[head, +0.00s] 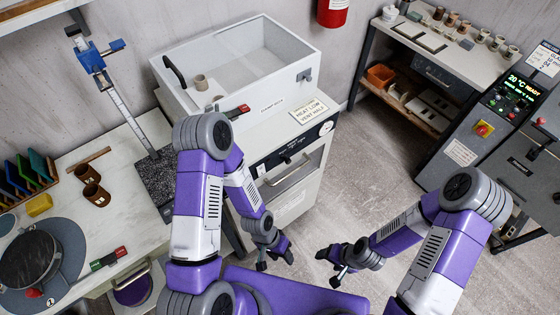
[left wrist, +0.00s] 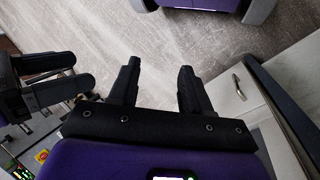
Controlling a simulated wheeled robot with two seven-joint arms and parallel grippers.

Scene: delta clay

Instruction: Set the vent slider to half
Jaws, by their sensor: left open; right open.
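A white cabinet (head: 287,205) stands in the middle of the head view with a dark control strip (head: 290,154) along its upper front. The strip carries small controls and print too small to read, so I cannot tell the vent slider or its setting. A card (head: 309,111) on the cabinet top appears to read heat low, vent half. My left gripper (head: 275,260) is open and empty, low in front of the cabinet and apart from it. Its spread fingers show in the left wrist view (left wrist: 158,88). My right gripper (head: 329,267) is open and empty, to the right of the left one.
A clear-topped white box (head: 245,60) sits on the cabinet. A bar handle (head: 290,172) lies below the strip. A workbench (head: 115,200) stands left, a grey machine (head: 470,140) right. Floor (head: 380,150) between is clear.

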